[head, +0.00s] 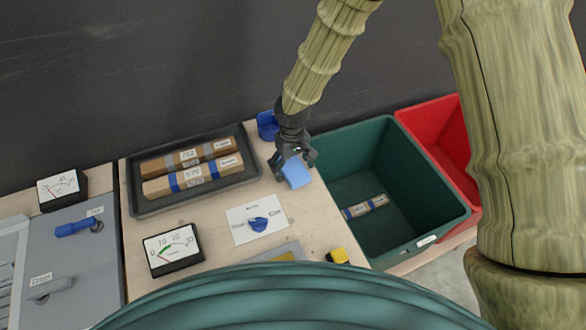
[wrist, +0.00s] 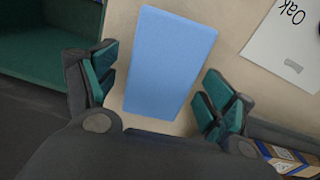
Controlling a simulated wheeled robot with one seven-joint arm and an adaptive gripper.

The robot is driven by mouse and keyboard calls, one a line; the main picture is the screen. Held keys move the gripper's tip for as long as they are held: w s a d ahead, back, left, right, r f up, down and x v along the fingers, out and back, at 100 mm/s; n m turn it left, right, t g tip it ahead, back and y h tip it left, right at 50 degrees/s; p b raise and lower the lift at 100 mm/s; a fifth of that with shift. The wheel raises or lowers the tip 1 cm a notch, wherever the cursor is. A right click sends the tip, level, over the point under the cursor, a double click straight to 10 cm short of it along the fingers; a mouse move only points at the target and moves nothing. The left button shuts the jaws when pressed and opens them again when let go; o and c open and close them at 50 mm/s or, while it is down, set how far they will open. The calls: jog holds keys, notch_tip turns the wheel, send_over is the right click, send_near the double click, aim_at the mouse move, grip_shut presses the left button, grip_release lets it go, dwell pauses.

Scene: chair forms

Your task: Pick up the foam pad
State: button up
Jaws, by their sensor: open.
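The foam pad (head: 295,173) is a light blue rectangular block lying on the wooden bench top, between the dark tray and the green bin. In the wrist view the foam pad (wrist: 166,62) lies between and ahead of my fingers, with a gap to each finger. My gripper (head: 293,158) is over the pad's far end, pointing down, and it hides part of that end in the head view. In the wrist view my gripper (wrist: 162,92) is open, with teal finger pads on both sides and nothing held.
A dark tray (head: 142,208) with two wrapped bars stands left of the pad. A green bin (head: 440,205) and a red bin (head: 465,180) stand to the right. A blue cup (head: 267,125) is behind. A white card (head: 240,233) with a blue knob lies in front.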

aim_at(293, 167)
jog(key=c, duration=0.9)
jog(key=shift+c, duration=0.2)
jog(key=shift+r, duration=0.1)
jog(key=shift+r+b, duration=0.6)
jog(key=shift+r, duration=0.15)
jog(key=shift+s+r+b, duration=0.35)
jog(key=shift+r+b, duration=0.25)
jog(key=shift+r, duration=0.25)
jog(key=s+d+b, duration=0.1)
jog(key=s, duration=0.4)
jog(key=s+d+r+b, duration=0.1)
jog(key=s+b, duration=0.1)
jog(key=s, duration=0.3)
jog(key=s+d+b, duration=0.1)
jog(key=s, duration=0.4)
jog(key=shift+d+r+b, duration=0.3)
jog(key=shift+r+b, duration=0.05)
